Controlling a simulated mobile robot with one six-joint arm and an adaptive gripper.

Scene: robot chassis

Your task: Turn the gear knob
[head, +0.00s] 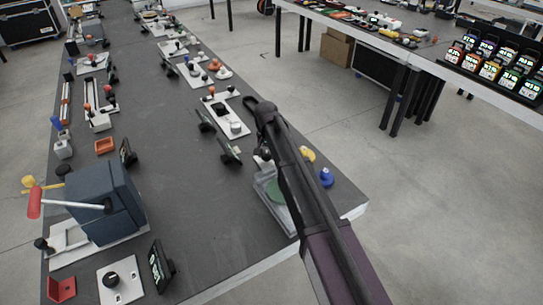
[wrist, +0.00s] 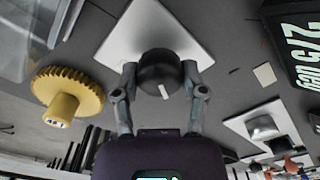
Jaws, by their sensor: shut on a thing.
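A round black knob (wrist: 160,70) with a short white pointer mark sits on a pale, square plate (wrist: 150,28) in the wrist view. My gripper (wrist: 160,78) has one finger on each side of the knob and is shut on it. A yellow gear-shaped piece (wrist: 68,92) with a yellow hub stands to the left, apart from my gripper. In the head view my arm reaches over the right part of the dark table and hides most of the knob and my fingers.
A blue knob (head: 326,178) and a clear box with a green disc (head: 277,192) lie near my arm. Small screens (head: 230,151) stand to its left. A dark blue box (head: 100,200) with a red-handled lever is at the left. The table's middle is largely clear.

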